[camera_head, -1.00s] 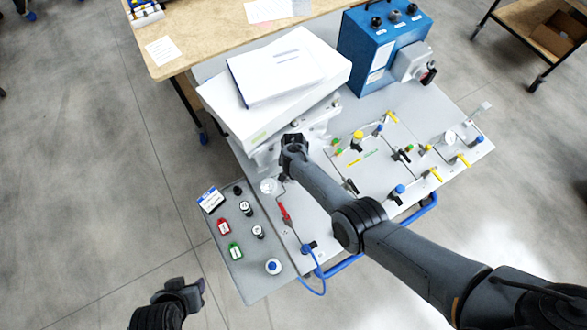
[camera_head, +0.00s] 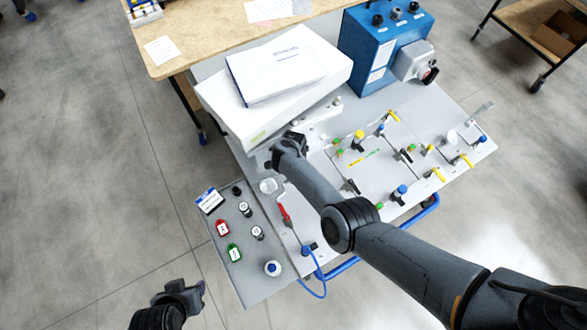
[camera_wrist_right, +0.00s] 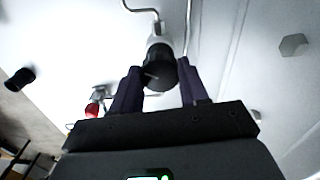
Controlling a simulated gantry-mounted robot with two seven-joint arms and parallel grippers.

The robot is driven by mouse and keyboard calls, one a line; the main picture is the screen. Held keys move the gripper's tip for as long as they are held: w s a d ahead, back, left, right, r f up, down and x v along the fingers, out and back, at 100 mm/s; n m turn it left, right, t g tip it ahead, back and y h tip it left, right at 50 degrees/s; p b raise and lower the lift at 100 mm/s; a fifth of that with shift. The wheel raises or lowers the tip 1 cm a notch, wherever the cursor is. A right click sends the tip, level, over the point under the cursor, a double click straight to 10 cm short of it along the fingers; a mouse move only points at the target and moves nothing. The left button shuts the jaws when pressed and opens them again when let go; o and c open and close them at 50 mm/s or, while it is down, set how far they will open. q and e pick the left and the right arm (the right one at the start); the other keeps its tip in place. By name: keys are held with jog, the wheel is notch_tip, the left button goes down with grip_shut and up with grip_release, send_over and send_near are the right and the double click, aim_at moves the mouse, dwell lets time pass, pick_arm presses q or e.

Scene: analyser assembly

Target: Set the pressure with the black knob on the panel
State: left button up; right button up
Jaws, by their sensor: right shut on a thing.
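The black knob (camera_wrist_right: 158,73) shows in the right wrist view between the two dark fingers of my right gripper (camera_wrist_right: 160,88), which is shut on it. A light stem and thin metal tube run up from the knob. In the head view my right gripper (camera_head: 273,158) is at the front edge of the white instrument, above the grey panel (camera_head: 290,215); the knob is hidden there by the gripper and arm. My left gripper (camera_head: 188,290) is at the bottom left, off the panel, empty, with its fingers apart.
A red lever (camera_head: 285,214) and a blue tube (camera_head: 318,272) are near my right arm. A side shelf (camera_head: 250,288) holds red, green and black-capped vials. A white instrument (camera_head: 300,100) carries a booklet (camera_head: 275,65). A blue box (camera_head: 368,60) stands behind; several valves lie to the right.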

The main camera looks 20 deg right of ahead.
dwell(0.5)
jog(key=o, duration=1.1)
jog(key=shift+c, duration=0.2)
jog(key=shift+r+p, duration=0.3)
jog(key=shift+r, duration=0.25)
notch_tip(320, 180, up, 10)
jog(key=p, duration=0.3)
jog(key=shift+f, duration=0.15)
